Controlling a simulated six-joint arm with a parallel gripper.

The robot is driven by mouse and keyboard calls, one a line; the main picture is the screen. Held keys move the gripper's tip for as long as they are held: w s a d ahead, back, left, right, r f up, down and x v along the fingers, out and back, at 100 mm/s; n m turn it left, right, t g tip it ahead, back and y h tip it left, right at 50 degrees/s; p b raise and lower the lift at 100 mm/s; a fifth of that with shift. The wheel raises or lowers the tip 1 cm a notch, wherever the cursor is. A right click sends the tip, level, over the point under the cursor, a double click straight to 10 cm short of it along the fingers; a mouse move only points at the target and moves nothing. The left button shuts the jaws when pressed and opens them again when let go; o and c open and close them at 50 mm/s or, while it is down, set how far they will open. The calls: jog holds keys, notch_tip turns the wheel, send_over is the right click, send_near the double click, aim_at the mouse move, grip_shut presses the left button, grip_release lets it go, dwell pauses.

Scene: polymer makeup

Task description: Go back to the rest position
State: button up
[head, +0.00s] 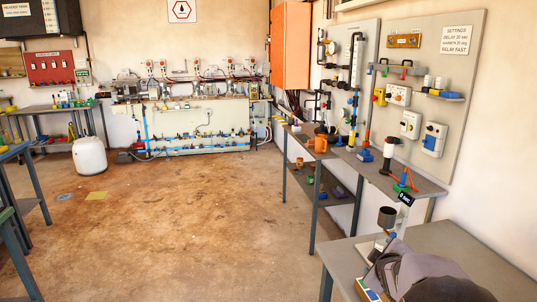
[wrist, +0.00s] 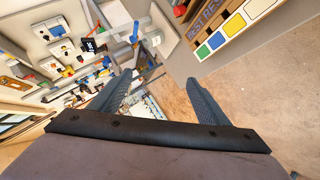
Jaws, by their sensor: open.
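My gripper (wrist: 160,78) is open in the wrist view, with its two grey ridged fingers apart and nothing between them. A brown board (wrist: 210,14) with partly legible lettering and a strip of green, blue, yellow and white squares lies at the upper right of the wrist view, beyond the right finger. A strip with coloured squares (head: 368,291) also shows at the bottom of the head view, beside the grey and dark bulk of my arm. My fingers are not clear in the head view.
A grey table (head: 455,243) fills the lower right, with a dark cup on a stand (head: 387,218) near my arm. A shelved bench (head: 385,172) with fittings runs along the right wall. A white drum (head: 90,156) stands far left. The brown floor (head: 180,220) is mostly clear.

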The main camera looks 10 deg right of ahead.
jog(key=s+a+f+m+g+y+p, duration=0.15)
jog(key=s+a, duration=0.25)
jog(key=a, duration=0.4)
jog(key=s+a+f+m+g+y+p, duration=0.1)
jog(key=s+a+f+m+g+y, duration=0.2)
jog(key=a, duration=0.5)
jog(key=s+a+f+m+g+p, duration=0.1)
jog(key=s+a+g, duration=0.1)
jog(key=s+a, duration=0.4)
jog(key=s+a+f+m+g+y+p, duration=0.1)
jog(key=s+a+g+p, duration=0.1)
jog(key=s+a, duration=0.5)
jog(key=s+g, duration=0.1)
jog(key=s, duration=0.4)
jog(key=shift+f+g, duration=0.2)
jog(key=shift+g, duration=0.15)
jog(key=shift+w, duration=0.1)
